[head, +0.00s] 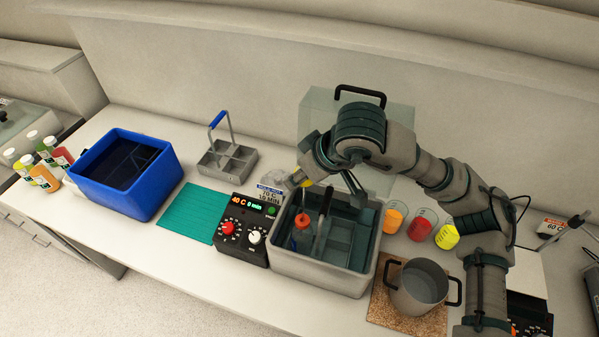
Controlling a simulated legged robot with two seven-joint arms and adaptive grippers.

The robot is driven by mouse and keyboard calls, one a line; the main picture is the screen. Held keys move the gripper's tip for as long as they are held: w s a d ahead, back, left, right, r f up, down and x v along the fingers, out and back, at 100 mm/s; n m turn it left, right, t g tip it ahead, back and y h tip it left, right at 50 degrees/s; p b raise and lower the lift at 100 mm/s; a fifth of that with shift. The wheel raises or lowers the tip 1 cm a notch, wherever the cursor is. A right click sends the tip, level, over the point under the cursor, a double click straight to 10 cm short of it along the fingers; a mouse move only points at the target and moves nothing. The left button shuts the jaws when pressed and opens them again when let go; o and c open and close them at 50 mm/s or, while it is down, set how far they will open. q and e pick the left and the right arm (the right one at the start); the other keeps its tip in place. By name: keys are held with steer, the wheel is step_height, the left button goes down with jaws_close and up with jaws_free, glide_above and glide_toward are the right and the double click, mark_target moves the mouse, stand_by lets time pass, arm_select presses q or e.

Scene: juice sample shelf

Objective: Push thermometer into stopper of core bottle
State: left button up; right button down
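A bottle with an orange-red top (302,221) stands in the grey water bath (318,278); I take it for the core bottle. A small yellow piece (306,184) shows above it, by the fingers of my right gripper (325,186); it may be the thermometer's head, but the stem is too small to make out. My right gripper hangs over the bath from the right, and its own links partly hide the fingers. I cannot tell whether it grips the yellow piece. A grey upright piece (321,238) stands beside the bottle. My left gripper is not in view.
A control box (241,235) reading 40 C adjoins the bath's left side. A clear lid (312,105) with a black handle stands behind. Coloured cups (420,228) and a pot (418,300) are right. An empty carrier (222,165), green mat (190,217) and blue tub (150,203) are left.

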steer(key=shift+d+f+b, duration=0.4)
steer(key=shift+d+f, duration=0.1)
steer(key=shift+d, duration=0.25)
steer(key=shift+a+f, duration=0.2)
steer(key=shift+a, duration=0.15)
steer(key=shift+s+a+r, duration=0.1)
steer(key=shift+a, duration=0.05)
steer(key=shift+r, duration=0.15)
steer(key=shift+w+r, duration=0.1)
steer(key=shift+w, duration=0.1)
steer(key=shift+s+r, duration=0.1)
